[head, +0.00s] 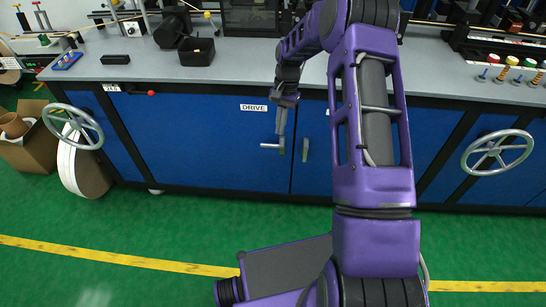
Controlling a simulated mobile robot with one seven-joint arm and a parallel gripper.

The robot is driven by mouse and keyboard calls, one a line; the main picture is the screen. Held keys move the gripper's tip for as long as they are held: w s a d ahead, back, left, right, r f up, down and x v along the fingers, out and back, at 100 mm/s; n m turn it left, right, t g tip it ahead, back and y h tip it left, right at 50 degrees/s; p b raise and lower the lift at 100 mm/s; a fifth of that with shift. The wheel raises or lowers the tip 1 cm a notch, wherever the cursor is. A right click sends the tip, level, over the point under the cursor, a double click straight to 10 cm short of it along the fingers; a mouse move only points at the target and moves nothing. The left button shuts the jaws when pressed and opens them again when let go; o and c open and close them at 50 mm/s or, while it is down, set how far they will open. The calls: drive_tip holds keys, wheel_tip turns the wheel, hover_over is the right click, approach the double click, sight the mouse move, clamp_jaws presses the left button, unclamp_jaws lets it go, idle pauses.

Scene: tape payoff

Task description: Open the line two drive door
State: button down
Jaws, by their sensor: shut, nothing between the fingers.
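A blue cabinet door (215,150) under the bench carries a white DRIVE label (254,108). A silver lever handle (270,146) sticks out sideways near its right edge. The door looks closed, flush with the front. My gripper (282,133) points down, shut and empty, its tips at the right end of the lever. I cannot tell whether they touch it. My arm hides part of the front to the right. No line number is readable on this door.
A grey upright handle (305,150) sits on the neighbouring blue panel, just right of the lever. Handwheels stand out at the left (72,126) and right (497,152). A cardboard box (32,140) stands at far left. Green floor (150,225) before the door is clear.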

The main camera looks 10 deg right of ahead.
drive_tip(key=s+a+f, duration=0.4)
drive_tip(key=s+f, duration=0.1)
drive_tip(key=f, duration=0.5)
drive_tip(key=shift+b, duration=0.4)
drive_tip(key=shift+r, duration=0.1)
idle(1.2)
